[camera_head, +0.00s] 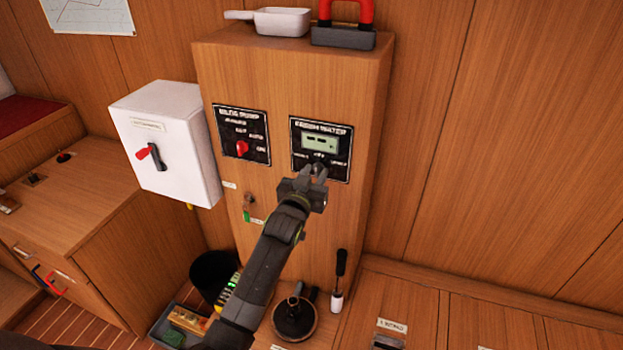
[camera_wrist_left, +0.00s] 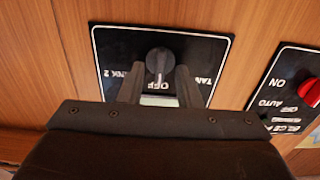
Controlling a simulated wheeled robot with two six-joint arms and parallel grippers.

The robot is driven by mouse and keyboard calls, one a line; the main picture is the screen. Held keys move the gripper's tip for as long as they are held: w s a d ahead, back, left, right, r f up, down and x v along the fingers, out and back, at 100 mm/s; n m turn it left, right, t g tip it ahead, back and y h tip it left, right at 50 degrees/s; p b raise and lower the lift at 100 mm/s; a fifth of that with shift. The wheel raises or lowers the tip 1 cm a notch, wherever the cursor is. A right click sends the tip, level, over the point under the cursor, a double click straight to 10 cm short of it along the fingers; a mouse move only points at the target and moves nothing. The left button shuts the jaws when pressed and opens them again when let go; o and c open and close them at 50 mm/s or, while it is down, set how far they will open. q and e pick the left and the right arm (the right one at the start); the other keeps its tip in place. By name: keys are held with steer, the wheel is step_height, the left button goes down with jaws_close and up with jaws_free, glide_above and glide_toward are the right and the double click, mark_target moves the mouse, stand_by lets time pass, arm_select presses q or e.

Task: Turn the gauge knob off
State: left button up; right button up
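The gauge panel (camera_head: 333,168) is a black plate with a grey display on the wooden cabinet; in the left wrist view its plate (camera_wrist_left: 112,45) appears upside down. The gauge knob (camera_wrist_left: 158,60) is dark and round with a narrow grip, between a TANK 2 label and another tank label, with OFF beside it. Contact cannot be told. My right gripper is not in view.
A second black panel with a red knob (camera_head: 242,148) is left of the gauge. A white box (camera_head: 180,150) with a red-and-black switch juts out further left. A pan (camera_head: 282,20) and a red-handled object (camera_head: 345,37) sit on the cabinet. A pot (camera_head: 295,318) stands below.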

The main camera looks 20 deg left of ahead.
arm_select(q)
steer(key=s+b, duration=0.3)
steer(key=s, duration=1.4)
steer(key=shift+s+a, duration=0.2)
steer(key=shift+a, duration=0.1)
step_height(320, 180, down, 23)
steer(key=s+a+g, duration=0.1)
steer(key=g, duration=0.4)
steer(key=s+a+f+g, duration=0.15)
steer(key=s+f, duration=0.25)
steer(key=f, duration=0.4)
steer(key=s+a+f+g, duration=0.1)
steer(key=s+f+g, duration=0.1)
steer(key=s+f, duration=0.45)
steer(key=s+a+f+g, duration=0.2)
steer(key=s+f, duration=0.5)
steer(key=s, duration=0.3)
steer(key=s+a+f+g+y, duration=0.1)
steer(key=s+a+f+g, duration=0.1)
steer(key=s+f, duration=0.5)
steer(key=s+a+f+n+g, duration=0.1)
steer(key=s+f+g, duration=0.3)
steer(key=s, duration=1.1)
step_height(320, 180, down, 3)
steer(key=shift+s+a+f+y, duration=0.1)
steer(key=shift+s+a+y, duration=0.15)
steer(key=shift+a, duration=0.4)
steer(key=shift+w, duration=0.25)
